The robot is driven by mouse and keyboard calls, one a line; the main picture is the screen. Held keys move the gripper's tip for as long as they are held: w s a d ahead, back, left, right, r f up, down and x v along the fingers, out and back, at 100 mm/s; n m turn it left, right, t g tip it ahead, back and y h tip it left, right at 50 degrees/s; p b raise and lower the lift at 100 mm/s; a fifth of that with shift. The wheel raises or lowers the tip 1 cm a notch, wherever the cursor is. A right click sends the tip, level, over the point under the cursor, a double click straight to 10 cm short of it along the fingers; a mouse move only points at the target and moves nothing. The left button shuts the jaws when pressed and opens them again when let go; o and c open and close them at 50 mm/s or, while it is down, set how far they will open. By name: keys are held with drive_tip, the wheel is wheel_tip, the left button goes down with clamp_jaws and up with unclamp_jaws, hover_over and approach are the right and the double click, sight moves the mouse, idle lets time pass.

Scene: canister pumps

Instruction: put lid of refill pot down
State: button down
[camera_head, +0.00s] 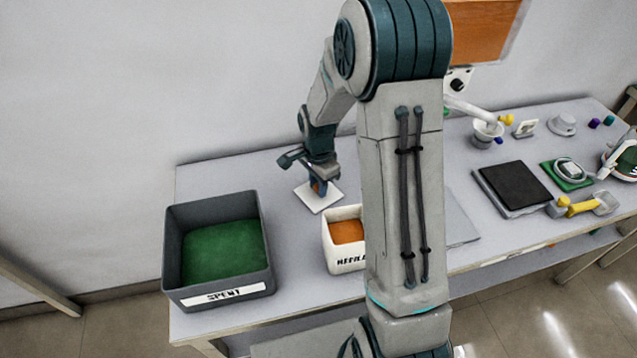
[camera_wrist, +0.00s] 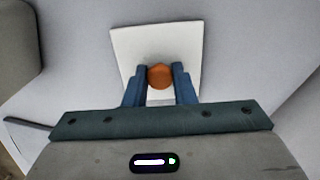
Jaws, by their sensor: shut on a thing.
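A dark grey bin labelled SPENT (camera_head: 168,250) with a green bottom stands at the left. A white box (camera_head: 328,250) with an orange inside stands right of it, partly behind my arm. A black-topped flat device (camera_head: 515,185) and several small items lie farther right.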

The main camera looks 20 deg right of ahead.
drive_tip(key=shift+f, duration=0.2)
drive_tip(key=c, duration=1.2)
unclamp_jaws()
drive_tip(key=shift+r, duration=0.1)
drive_tip(key=shift+r, duration=0.1)
wheel_tip(320, 180, up, 12)
drive_tip(key=s+r+n+t, duration=0.1)
drive_tip(key=s+r+n, duration=0.2)
drive_tip(key=s+n, duration=0.3)
drive_tip(key=s+r+n+t, duration=0.1)
drive_tip(key=s+r+n, duration=0.2)
drive_tip(key=s+n, duration=0.4)
drive_tip(key=s, duration=0.7)
drive_tip(key=shift+s+r+t, duration=0.25)
drive_tip(key=shift+r+t, duration=0.15)
